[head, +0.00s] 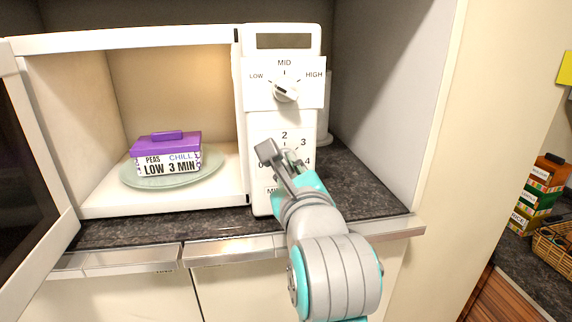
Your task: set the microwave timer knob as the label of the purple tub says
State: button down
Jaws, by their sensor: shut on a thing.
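The purple tub (166,145) sits on a glass plate (206,177) inside the open microwave (180,39). Its label reads PEAS, CHILL, LOW 3 MIN. The timer dial (296,134) is low on the microwave's front panel; 2, 3 and 4 show, with a partly covered 0 at left. My gripper (279,158) is at this dial, shut on the timer knob. The gripper hides most of that knob, so I cannot tell where it points. The upper knob (287,92) has LOW, MID and HIGH around it, and nothing touches it.
The microwave door (34,160) stands open at the left. The microwave stands on a dark counter (365,195), with a side wall (390,90) to its right. Stacked boxes (540,190) and a basket (553,247) are at the far right.

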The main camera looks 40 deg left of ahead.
jog(key=m, duration=0.4)
jog(key=shift+m, duration=0.3)
jog(key=c, duration=1)
grip_release()
jog(key=shift+c, duration=0.2)
jog(key=v, duration=0.7)
